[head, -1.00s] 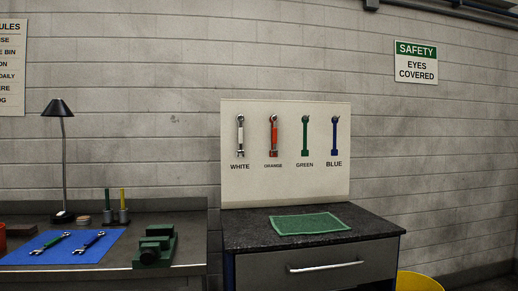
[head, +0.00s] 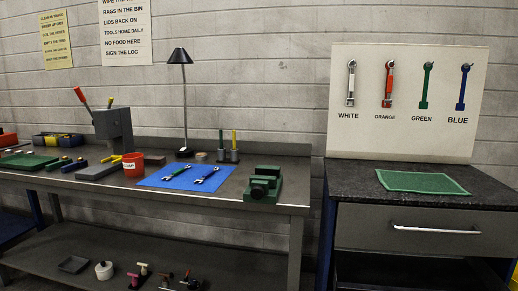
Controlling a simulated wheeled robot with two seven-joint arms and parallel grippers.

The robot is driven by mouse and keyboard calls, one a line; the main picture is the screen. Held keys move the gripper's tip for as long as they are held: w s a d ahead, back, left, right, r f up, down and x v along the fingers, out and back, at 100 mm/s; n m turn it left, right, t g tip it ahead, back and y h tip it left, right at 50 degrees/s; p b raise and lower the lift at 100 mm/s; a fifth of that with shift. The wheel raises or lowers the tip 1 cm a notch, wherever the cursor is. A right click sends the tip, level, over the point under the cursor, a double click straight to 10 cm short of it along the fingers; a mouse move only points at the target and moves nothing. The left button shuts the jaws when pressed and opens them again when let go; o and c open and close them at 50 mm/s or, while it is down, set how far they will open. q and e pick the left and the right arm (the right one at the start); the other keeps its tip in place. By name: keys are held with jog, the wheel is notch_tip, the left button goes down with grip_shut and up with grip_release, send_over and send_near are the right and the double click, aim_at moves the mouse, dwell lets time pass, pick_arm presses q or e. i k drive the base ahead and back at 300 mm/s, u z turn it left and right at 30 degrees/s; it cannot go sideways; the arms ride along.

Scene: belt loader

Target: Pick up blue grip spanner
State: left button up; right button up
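Two spanners lie side by side on a blue mat (head: 160,182) on the workbench. The right one is the blue grip spanner (head: 206,176). A pale board (head: 405,135) on the wall shows spanner shapes labelled WHITE, ORANGE, GREEN and BLUE, with the blue one (head: 462,88) at the right end. Neither of my grippers is in the head view.
A green vise (head: 263,186) stands right of the mat, a red scrap bin (head: 133,165) left of it. A black lamp (head: 181,57) and pen holders stand behind. A drawer cabinet (head: 408,226) carries a green cloth (head: 421,182). Loose items lie on the lower shelf (head: 225,270).

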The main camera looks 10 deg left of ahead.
aim_at(209, 173)
jog(key=u, duration=0.25)
jog(key=k, duration=0.3)
jog(key=u, duration=0.9)
jog(key=k, duration=0.95)
jog(key=u, duration=0.85)
jog(key=i, duration=2.3)
jog(key=z, duration=1.15)
jog(key=i, duration=1.25)
jog(key=z, duration=1.35)
